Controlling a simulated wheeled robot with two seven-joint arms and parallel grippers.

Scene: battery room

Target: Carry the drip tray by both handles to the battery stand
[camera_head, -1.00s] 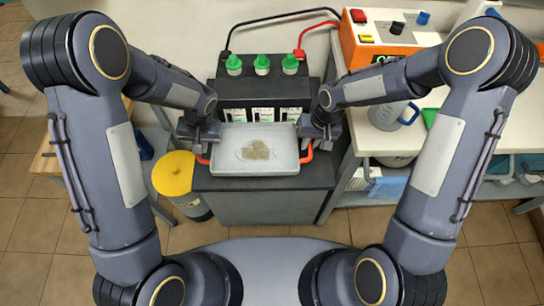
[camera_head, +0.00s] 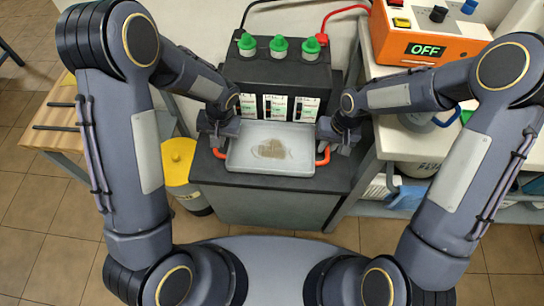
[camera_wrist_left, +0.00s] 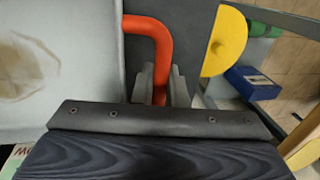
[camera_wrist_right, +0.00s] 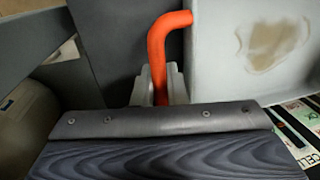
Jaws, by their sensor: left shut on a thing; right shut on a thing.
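The drip tray (camera_head: 240,160) is light grey with a brownish stain in its middle and an orange handle at each end. It is level over the front part of the dark battery stand (camera_head: 270,205), in front of the battery. I cannot tell whether it touches the stand's top. My left gripper (camera_wrist_left: 160,88) is shut on the left orange handle (camera_wrist_left: 150,28). My right gripper (camera_wrist_right: 157,88) is shut on the right orange handle (camera_wrist_right: 165,30). In the head view the right gripper (camera_head: 330,145) partly hides its handle.
The dark battery (camera_head: 275,75) with green caps stands right behind the tray, with black and red cables. An orange charger (camera_head: 430,35) reading OFF is on the bench at right. A yellow-lidded bin (camera_head: 178,160) stands left of the stand. A wooden surface (camera_head: 50,130) is at far left.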

